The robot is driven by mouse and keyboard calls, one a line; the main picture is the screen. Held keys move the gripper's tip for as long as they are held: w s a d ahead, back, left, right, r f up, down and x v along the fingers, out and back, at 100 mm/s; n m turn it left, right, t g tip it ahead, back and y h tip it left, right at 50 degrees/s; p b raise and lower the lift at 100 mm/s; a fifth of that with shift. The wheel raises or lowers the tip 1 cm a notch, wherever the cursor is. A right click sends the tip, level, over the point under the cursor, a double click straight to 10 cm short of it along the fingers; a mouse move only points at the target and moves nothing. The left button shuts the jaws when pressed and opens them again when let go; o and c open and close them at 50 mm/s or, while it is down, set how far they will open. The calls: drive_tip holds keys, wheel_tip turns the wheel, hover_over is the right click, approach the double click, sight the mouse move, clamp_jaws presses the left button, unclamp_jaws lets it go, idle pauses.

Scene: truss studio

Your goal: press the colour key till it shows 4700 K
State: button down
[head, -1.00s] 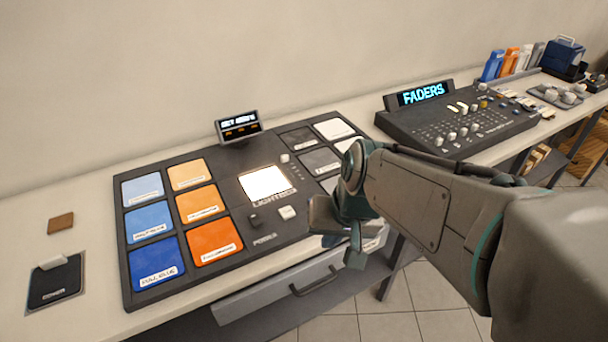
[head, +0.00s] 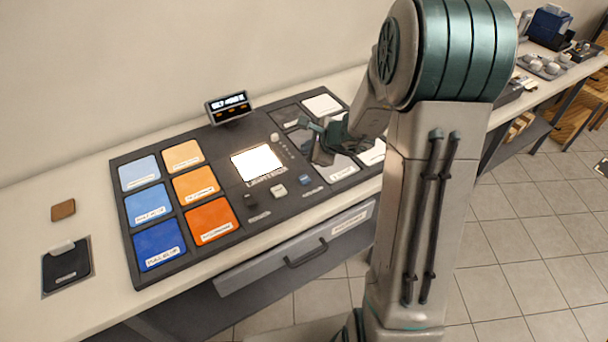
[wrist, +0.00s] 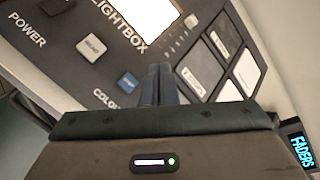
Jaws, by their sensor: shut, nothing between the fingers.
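The blue colour key (head: 305,180) sits on the dark control panel (head: 257,216), to the right of a white key (head: 278,191). In the wrist view the blue key (wrist: 128,82) lies just left of my fingertips, with a partly hidden "COLOU…" label below it. My gripper (head: 322,152) is shut and empty, over the right part of the panel; its fingers also show in the wrist view (wrist: 160,70). They appear apart from the key. A small display (head: 229,107) has a white line above an orange line; its digits are too blurred to read surely. The lightbox (head: 257,162) glows white.
A black key (head: 250,200) stands left of the white key, near the POWER label. Blue and orange swatches (head: 211,220) fill the panel's left side; grey and white ones (head: 322,104) its right. A drawer handle (head: 312,251) projects below the front edge. The FADERS display (wrist: 301,151) is at the right.

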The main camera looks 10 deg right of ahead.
idle(0.3)
drive_tip(key=b, duration=0.6)
hover_over(307, 180)
wheel_tip(307, 180, down, 7)
drive_tip(key=shift+f, duration=0.2)
drive_tip(key=shift+f+b, duration=0.7)
drive_tip(key=shift+b, duration=0.25)
drive_tip(key=shift+f, duration=0.15)
idle(0.8)
drive_tip(key=shift+f+b, duration=0.3)
drive_tip(key=shift+b, duration=0.35)
drive_tip(key=shift+s+f+b, duration=0.1)
drive_tip(key=shift+f+b, duration=0.25)
drive_tip(key=shift+b, duration=0.15)
idle(0.4)
drive_tip(key=shift+r, duration=0.15)
drive_tip(key=shift+r+p, duration=0.55)
drive_tip(key=shift+r, duration=0.15)
